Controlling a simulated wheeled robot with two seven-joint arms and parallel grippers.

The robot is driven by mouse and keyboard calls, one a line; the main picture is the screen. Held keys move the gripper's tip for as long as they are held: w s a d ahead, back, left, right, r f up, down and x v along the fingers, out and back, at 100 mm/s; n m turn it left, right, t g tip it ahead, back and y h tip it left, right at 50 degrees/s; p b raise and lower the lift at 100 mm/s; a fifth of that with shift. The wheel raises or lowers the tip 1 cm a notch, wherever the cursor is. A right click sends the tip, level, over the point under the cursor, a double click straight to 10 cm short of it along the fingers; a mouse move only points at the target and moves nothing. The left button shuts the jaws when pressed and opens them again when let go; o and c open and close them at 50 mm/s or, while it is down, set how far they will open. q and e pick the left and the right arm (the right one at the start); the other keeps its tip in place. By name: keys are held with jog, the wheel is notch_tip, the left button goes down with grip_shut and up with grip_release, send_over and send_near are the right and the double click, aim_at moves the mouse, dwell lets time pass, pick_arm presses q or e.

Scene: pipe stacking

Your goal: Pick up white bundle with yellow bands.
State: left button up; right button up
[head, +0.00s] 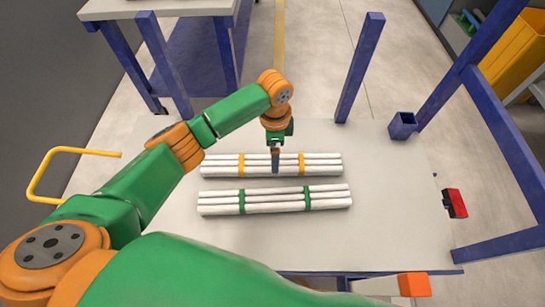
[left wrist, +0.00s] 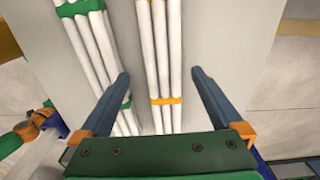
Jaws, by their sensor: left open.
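The white bundle with yellow bands (head: 290,164) lies flat on the table, nearly level across the head view. My left gripper (head: 275,160) is over its middle, between the two bands, pointing down. In the left wrist view the yellow-banded bundle (left wrist: 158,55) runs between the two spread fingers of my left gripper (left wrist: 159,75), which is open. I cannot tell whether the fingertips touch the bundle. My right gripper is not in view.
A white bundle with green bands (head: 275,201) lies parallel and close on the near side; it also shows in the left wrist view (left wrist: 95,55). A blue square holder (head: 402,125) stands at the table's back right. The table's right side (head: 395,200) is clear.

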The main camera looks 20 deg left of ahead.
pick_arm(q)
jog(key=shift+w+a+f, duration=0.15)
jog(key=shift+w+f, duration=0.25)
jog(key=shift+f, duration=0.15)
jog(key=shift+s+f, duration=0.1)
jog(key=shift+f, duration=0.2)
jog(key=f+b, duration=0.1)
jog(key=f, duration=0.2)
jog(key=f+b, duration=0.1)
jog(key=f, duration=0.1)
jog(key=shift+s+a+f+b, duration=0.2)
jog(key=shift+s+a+b, duration=0.05)
jog(key=shift+a+b, duration=0.1)
jog(key=shift+c, duration=0.6)
grip_shut()
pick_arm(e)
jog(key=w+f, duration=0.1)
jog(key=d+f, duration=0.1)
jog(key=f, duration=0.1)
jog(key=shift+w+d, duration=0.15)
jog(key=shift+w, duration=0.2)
pick_arm(q)
jog(key=shift+r, duration=0.1)
